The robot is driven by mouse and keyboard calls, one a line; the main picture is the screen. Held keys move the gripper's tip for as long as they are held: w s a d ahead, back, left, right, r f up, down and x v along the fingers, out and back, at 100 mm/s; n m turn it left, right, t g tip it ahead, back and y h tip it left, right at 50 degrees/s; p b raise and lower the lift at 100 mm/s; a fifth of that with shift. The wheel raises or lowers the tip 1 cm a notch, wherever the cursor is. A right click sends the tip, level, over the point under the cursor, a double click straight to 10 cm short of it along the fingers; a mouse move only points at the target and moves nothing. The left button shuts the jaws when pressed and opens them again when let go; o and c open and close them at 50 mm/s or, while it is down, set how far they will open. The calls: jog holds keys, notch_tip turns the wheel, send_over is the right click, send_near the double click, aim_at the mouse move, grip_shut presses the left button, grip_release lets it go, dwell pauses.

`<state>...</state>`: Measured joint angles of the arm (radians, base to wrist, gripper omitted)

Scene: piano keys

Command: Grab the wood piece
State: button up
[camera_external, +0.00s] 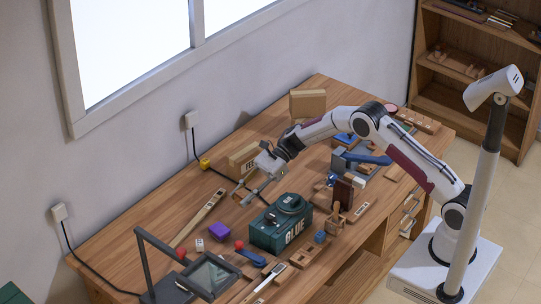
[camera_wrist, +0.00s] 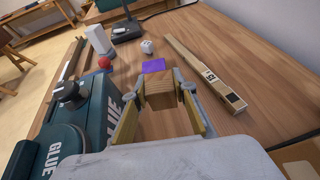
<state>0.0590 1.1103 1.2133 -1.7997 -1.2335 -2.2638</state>
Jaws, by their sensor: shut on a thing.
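A small wood piece (camera_wrist: 160,95) sits between the fingertips of my gripper (camera_wrist: 160,90) in the wrist view, and the fingers are shut on it from both sides. In the external view my gripper (camera_external: 250,190) points down over the table, left of the green glue box (camera_external: 275,235). The wood piece is hard to make out there. I cannot tell whether it touches the table. A long wooden bar (camera_wrist: 205,75) with a label lies apart, to the right of my gripper in the wrist view.
The green glue container (camera_wrist: 85,115) stands close on the left of my fingers. A purple block (camera_wrist: 153,66) lies just beyond the wood piece. A white die (camera_wrist: 147,47) and a red ball (camera_wrist: 104,62) are farther out. A cardboard box (camera_external: 243,160) stands behind my gripper.

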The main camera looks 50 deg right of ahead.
aim_at(242, 193)
jog(key=shift+r, duration=2.1)
